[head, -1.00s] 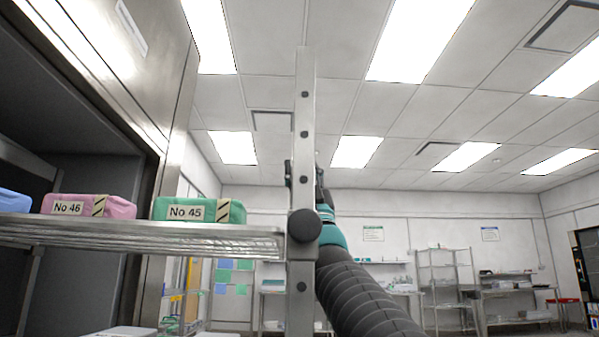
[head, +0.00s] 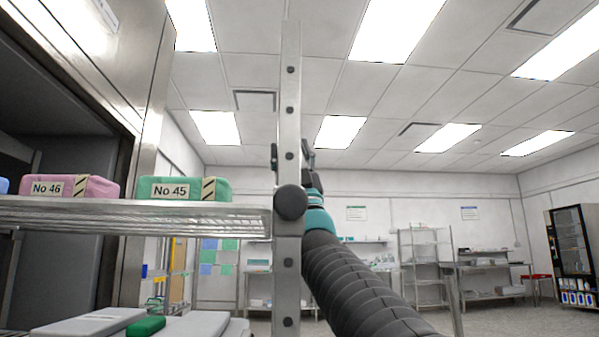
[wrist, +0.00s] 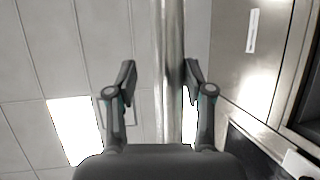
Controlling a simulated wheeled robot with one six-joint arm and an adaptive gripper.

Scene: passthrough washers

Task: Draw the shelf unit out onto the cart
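The shelf unit's steel upright post (head: 289,110) stands vertical in the middle of the head view, with a dark round knob on it. Its wire shelf (head: 240,221) runs left from the post into the open steel chamber (head: 65,145). A green pack marked No 45 (head: 222,189) and a pink pack marked No 46 (head: 103,187) lie on it. My gripper (wrist: 160,72) has its fingers apart on either side of the post (wrist: 173,45). A gap shows at the left finger; the right finger is close to the post, contact unclear. I cannot make out the cart.
The chamber's steel frame (head: 150,90) stands close at the left. Grey packs (head: 90,322) and a small green one lie lower down at the bottom left. Racks (head: 424,245) and tables stand far back along the wall, with a dark glass-front cabinet (head: 571,245) at the right.

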